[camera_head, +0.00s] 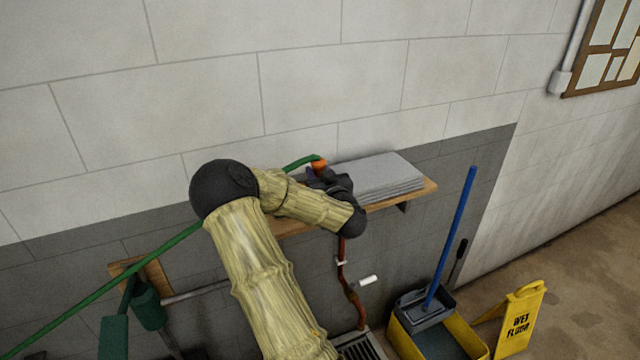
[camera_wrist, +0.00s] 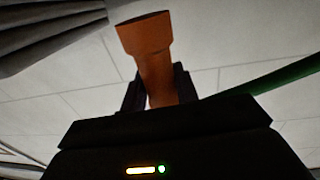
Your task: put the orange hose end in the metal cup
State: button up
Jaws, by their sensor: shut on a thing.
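The orange hose end (camera_wrist: 152,60) stands between the fingers of my gripper (camera_wrist: 160,88) in the wrist view, its wider mouth pointing up and away from the palm. My gripper is shut on it. In the head view my gripper (camera_head: 328,182) is at the wall shelf, and the orange hose end (camera_head: 318,165) shows at its fingers. The green hose (camera_head: 300,162) runs from it to the left behind my arm and down to the lower left. The metal cup is not visible in either view.
A wooden shelf (camera_head: 412,192) on the wall holds a grey stack of folded cloth or sheets (camera_head: 378,176) right beside my gripper. Below are a copper pipe (camera_head: 342,272), a floor drain (camera_head: 360,345), a yellow mop bucket (camera_head: 425,335) with a blue handle (camera_head: 455,235), and a wet-floor sign (camera_head: 520,320).

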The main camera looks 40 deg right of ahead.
jog(key=shift+w+f+p, duration=0.2)
jog(key=shift+f+p, duration=0.45)
jog(key=shift+f, duration=1.4)
jog(key=shift+s+d, duration=0.2)
jog(key=shift+a+f, duration=0.15)
jog(key=o, duration=1.1)
jog(key=shift+a, duration=0.1)
jog(key=shift+s, duration=0.1)
jog(key=shift+b+v, duration=2.75)
jog(key=shift+v, duration=3.15)
